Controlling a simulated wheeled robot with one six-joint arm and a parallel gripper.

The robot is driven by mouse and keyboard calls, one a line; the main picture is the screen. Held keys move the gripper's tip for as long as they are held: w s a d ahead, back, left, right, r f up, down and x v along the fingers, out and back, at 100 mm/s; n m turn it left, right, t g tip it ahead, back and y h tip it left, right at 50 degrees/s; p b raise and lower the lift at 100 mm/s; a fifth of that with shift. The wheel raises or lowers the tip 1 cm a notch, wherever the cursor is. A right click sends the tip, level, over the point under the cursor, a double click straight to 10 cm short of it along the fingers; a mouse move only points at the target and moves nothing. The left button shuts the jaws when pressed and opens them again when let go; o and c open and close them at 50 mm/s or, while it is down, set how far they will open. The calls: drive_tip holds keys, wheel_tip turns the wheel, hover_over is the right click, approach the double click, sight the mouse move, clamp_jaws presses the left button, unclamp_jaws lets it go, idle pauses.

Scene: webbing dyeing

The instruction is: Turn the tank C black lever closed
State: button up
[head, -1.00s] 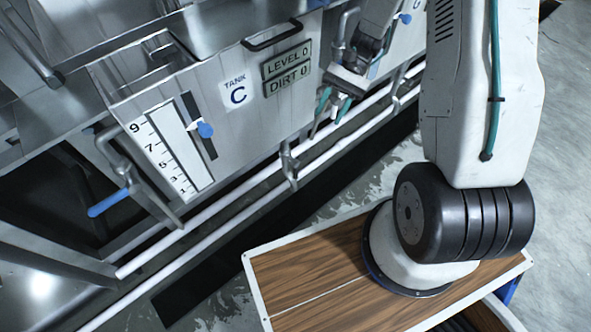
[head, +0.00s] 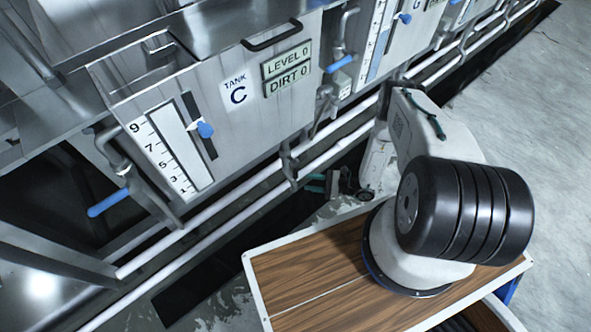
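Tank C (head: 235,125) is the steel tank in the middle left of the head view, with a "TANK C" label. Its level and dirt displays both read 0. Below its right part a small grey pipe valve (head: 288,165) sits on the white pipes. I cannot make out a black lever there for certain.
A blue-handled valve (head: 108,203) is at tank C's lower left. Another blue handle (head: 340,63) is to its right, by the neighbouring tank. White pipes (head: 235,190) run along the tank fronts. Grey floor (head: 530,110) is open at the right.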

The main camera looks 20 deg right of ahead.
sight(295, 170)
drive_tip(key=shift+m+t+h, duration=0.4)
drive_tip(key=shift+t+h, duration=0.1)
drive_tip(key=shift+t, duration=0.4)
drive_tip(key=w+a, duration=0.1)
drive_tip(key=w, duration=0.1)
drive_tip(key=w+a, duration=0.1)
drive_tip(key=w, duration=0.2)
drive_tip(key=w+a, duration=0.2)
drive_tip(key=w, duration=0.1)
drive_tip(key=shift+f, duration=0.15)
